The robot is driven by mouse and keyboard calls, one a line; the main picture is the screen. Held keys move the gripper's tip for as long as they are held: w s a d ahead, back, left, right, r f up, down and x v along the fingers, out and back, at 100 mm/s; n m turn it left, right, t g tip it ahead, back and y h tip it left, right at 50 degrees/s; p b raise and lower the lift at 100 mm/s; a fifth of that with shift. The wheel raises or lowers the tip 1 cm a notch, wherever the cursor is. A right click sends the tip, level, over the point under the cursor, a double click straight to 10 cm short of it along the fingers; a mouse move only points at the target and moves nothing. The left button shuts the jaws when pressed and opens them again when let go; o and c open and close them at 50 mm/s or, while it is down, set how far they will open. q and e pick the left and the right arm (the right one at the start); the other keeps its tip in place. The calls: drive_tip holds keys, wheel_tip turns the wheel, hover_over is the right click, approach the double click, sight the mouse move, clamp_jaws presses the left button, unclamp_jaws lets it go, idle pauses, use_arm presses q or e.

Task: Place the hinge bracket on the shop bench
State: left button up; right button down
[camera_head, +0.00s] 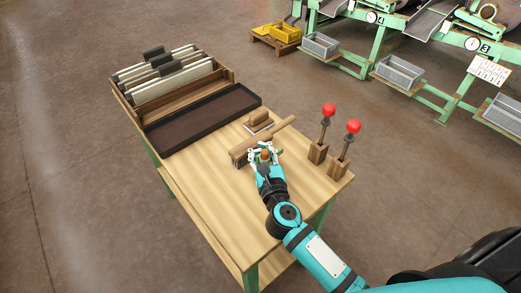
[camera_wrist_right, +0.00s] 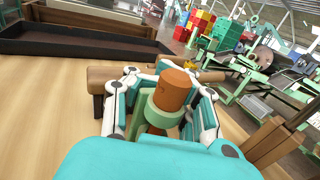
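The shop bench (camera_head: 215,205) has a pale wooden top and green legs. My right gripper (camera_head: 265,152) is low over its right half. In the right wrist view my right gripper (camera_wrist_right: 168,85) has its fingers closed around a rust-brown cylinder in a green sleeve, which I take for the hinge bracket (camera_wrist_right: 172,90). It also shows as a small brown tip in the head view (camera_head: 265,155). The fingers hide its lower part, so I cannot tell whether it touches the bench top. My left gripper is not in view.
A wooden mallet (camera_head: 282,132) lies just beyond the gripper, with a wooden-backed block (camera_head: 258,121) behind it. Two red-knobbed levers (camera_head: 328,110) (camera_head: 352,127) stand at right. A dark tray (camera_head: 203,119) and a folder box (camera_head: 232,76) fill the far-left end. The near bench top is clear.

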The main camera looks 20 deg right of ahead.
drive_tip(key=shift+f, duration=0.15)
drive_tip(key=c, duration=1.3)
unclamp_jaws()
drive_tip(key=shift+o, duration=0.2)
